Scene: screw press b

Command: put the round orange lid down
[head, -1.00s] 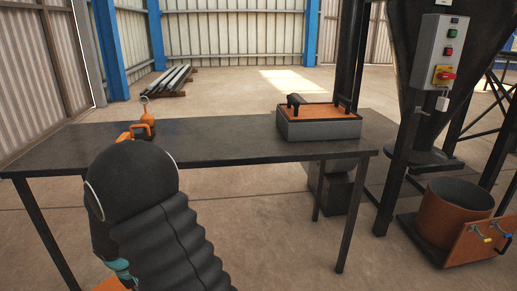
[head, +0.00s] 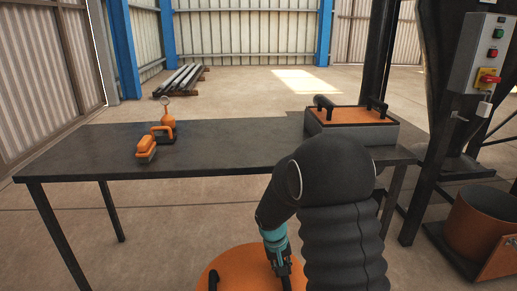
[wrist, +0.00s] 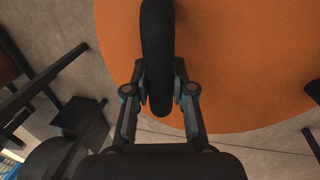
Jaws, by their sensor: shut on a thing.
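The round orange lid (head: 240,262) shows at the bottom of the head view, in front of the table and partly cut off by the frame edge. It has black handles on its top. My gripper (head: 284,277) is shut on one black handle of the lid. In the wrist view my gripper (wrist: 160,95) has a finger on each side of the black handle (wrist: 157,45), and the orange face of the lid (wrist: 240,60) fills much of the picture. I cannot tell how high the lid is above the floor.
A dark table (head: 225,153) stands behind the lid. On it are orange tools (head: 147,147) at left and a grey box with an orange top (head: 352,117) at right. An orange drum (head: 478,222) stands below the press at right. Bare floor (head: 150,240) shows around the table.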

